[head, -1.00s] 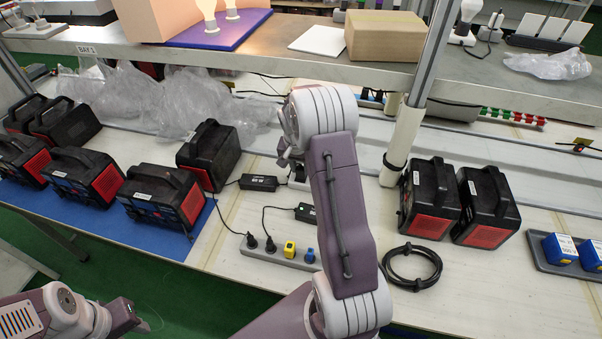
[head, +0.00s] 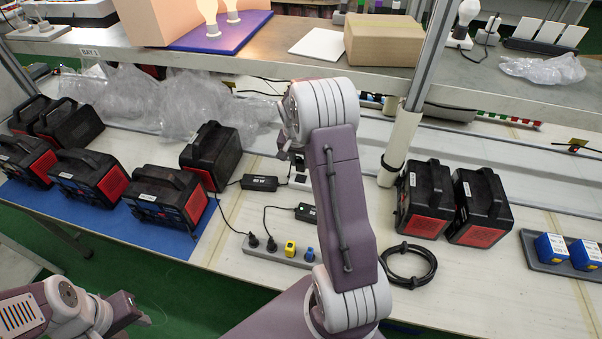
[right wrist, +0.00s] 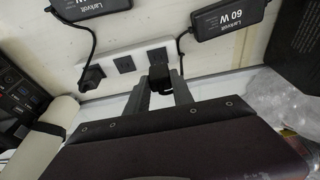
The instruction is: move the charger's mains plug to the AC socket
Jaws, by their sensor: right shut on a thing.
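My right gripper (right wrist: 160,92) is shut on a black mains plug (right wrist: 160,74) at the white AC socket strip (right wrist: 108,62). The plug overlaps the strip's edge near a socket; I cannot tell whether it is seated. The cord of the 60 W charger (right wrist: 229,18) runs down beside this plug. Two sockets on the strip show empty faces. A second black plug (right wrist: 91,78) sits at the strip's left end. In the head view my right gripper (head: 292,153) is above the strip (head: 300,181), partly hidden by my arm. My left gripper (head: 140,312) is low at the left, its fingers unclear.
A front outlet strip (head: 258,252) holds two black, one yellow and one blue plug. Black-red power stations (head: 165,197) stand left and right. A coiled black cable (head: 408,265) lies right of my arm. A white post (head: 400,145) and a shelf (head: 300,55) are close behind.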

